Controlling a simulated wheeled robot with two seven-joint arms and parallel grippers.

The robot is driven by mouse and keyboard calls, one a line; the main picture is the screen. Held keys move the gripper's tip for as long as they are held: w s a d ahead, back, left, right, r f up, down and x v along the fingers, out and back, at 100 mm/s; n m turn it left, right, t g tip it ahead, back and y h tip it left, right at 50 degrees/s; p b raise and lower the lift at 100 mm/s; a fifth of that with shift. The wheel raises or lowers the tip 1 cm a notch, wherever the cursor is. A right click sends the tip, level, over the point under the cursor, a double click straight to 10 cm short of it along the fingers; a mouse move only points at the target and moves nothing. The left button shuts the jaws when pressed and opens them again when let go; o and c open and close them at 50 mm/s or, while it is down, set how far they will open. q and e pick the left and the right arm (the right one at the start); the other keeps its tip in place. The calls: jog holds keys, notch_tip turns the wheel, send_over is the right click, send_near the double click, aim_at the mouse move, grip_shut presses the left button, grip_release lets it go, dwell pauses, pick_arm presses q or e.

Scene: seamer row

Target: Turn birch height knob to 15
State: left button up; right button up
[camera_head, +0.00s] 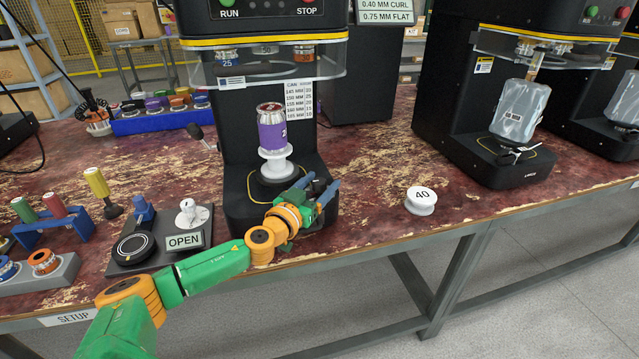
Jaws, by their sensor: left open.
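A black seamer (235,115) stands in the middle with a purple-labelled can (272,133) on its white lifter (276,167). No knob that I can identify as the birch height knob shows; the front of the seamer's base is partly hidden by my left gripper. My left gripper (319,190) is at the front right of that base, its blue fingers apart and nothing seen between them. Whether it touches the base I cannot tell. A chart (300,100) of can heights and numbers is on the seamer's right side. My right gripper is out of view.
A white disc marked 40 (421,200) lies on the bench to the right. A black panel with an OPEN sign (184,240) is left of the seamer. A second seamer (455,120) holds a bagged item (520,110). Bench between the seamers is mostly clear.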

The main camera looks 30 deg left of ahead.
pick_arm(q)
grip_shut()
